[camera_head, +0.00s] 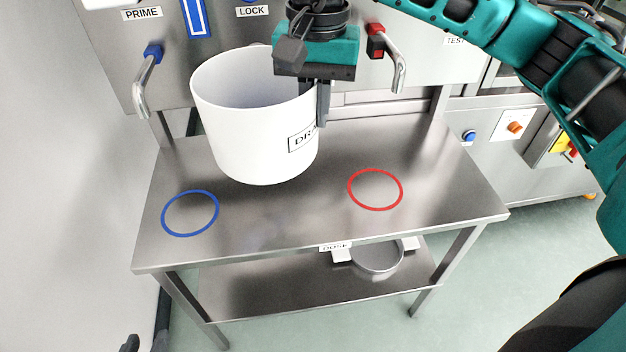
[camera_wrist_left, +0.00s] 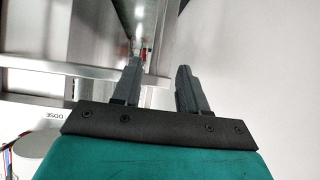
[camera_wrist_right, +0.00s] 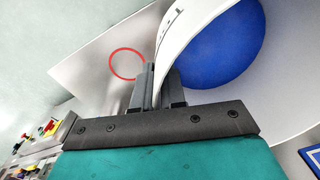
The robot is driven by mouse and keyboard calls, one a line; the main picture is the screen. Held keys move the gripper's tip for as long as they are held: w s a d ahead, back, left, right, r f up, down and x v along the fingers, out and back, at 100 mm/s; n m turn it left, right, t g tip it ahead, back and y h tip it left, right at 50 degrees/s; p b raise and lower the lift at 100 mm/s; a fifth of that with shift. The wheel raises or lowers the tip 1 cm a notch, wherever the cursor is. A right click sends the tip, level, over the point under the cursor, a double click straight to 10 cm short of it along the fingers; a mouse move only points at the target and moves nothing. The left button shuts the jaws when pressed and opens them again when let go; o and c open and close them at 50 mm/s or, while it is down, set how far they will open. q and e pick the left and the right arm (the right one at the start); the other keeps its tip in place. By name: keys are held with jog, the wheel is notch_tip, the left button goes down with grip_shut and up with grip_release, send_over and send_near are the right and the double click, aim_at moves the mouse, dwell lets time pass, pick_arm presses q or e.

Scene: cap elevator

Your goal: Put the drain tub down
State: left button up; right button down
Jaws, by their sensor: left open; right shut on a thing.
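The white drain tub (camera_head: 240,130), its label partly hidden by the gripper, is over the steel table (camera_head: 300,222). It looks slightly tilted; whether its base touches the table is unclear. My right gripper (camera_head: 322,112) is shut on the tub's right wall. In the right wrist view, the wall passes between the fingers (camera_wrist_right: 153,85), and blue shows inside the tub (camera_wrist_right: 215,50). A blue ring (camera_head: 190,234) lies on the table left and in front of the tub, a red ring (camera_head: 375,208) to its right. My left gripper (camera_wrist_left: 160,72) is open and empty.
Behind the table is a panel with a blue-handled tap (camera_head: 142,90) and a red-handled tap (camera_head: 397,72). A round metal dish (camera_head: 378,268) sits on the lower shelf near the DOSE label (camera_head: 334,246). The table front is clear.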

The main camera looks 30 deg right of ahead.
jog(key=m+p, duration=0.1)
jog(key=r+m+p, duration=0.1)
jog(key=m, duration=0.1)
jog(key=shift+a+r, duration=0.15)
jog(key=shift+r, duration=0.1)
jog(key=shift+w+a+m+p, duration=0.1)
jog(key=shift+a+m+p, duration=0.05)
jog(key=shift+m+p, duration=0.4)
jog(key=shift+m, duration=0.75)
pick_arm(q)
jog(key=shift+s+a+r+y, duration=0.2)
jog(key=shift+s+a, duration=0.1)
jog(key=shift+s, duration=0.25)
jog(key=shift+s+a+r+y, duration=0.15)
jog(key=shift+s+a, duration=0.15)
jog(key=shift+s, duration=0.25)
pick_arm(e)
notch_tip(320, 180, down, 20)
jog(key=shift+w+f, duration=0.1)
jog(key=shift+f, duration=0.1)
jog(key=c, duration=1.2)
grip_release()
pick_arm(q)
jog(key=shift+f, duration=0.1)
